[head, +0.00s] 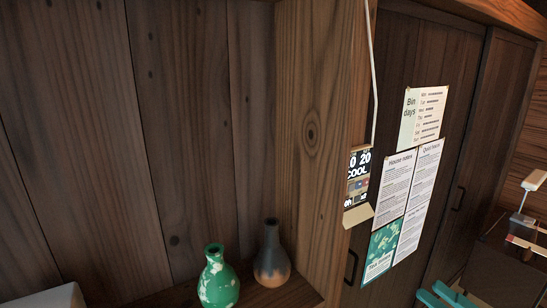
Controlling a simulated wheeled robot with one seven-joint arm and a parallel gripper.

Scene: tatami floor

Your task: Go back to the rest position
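My gripper does not show in the head view, so what it holds and how it stands are hidden. The task names no object. The head view faces a dark wooden plank wall (90,130) with a thick wooden post (308,130) right of the middle.
A green-and-white vase (218,282) and a dark vase with an orange-brown base (271,258) stand on a wooden ledge (290,295). Several papers (398,185) are on the dark door. A teal object (445,296) is at lower right.

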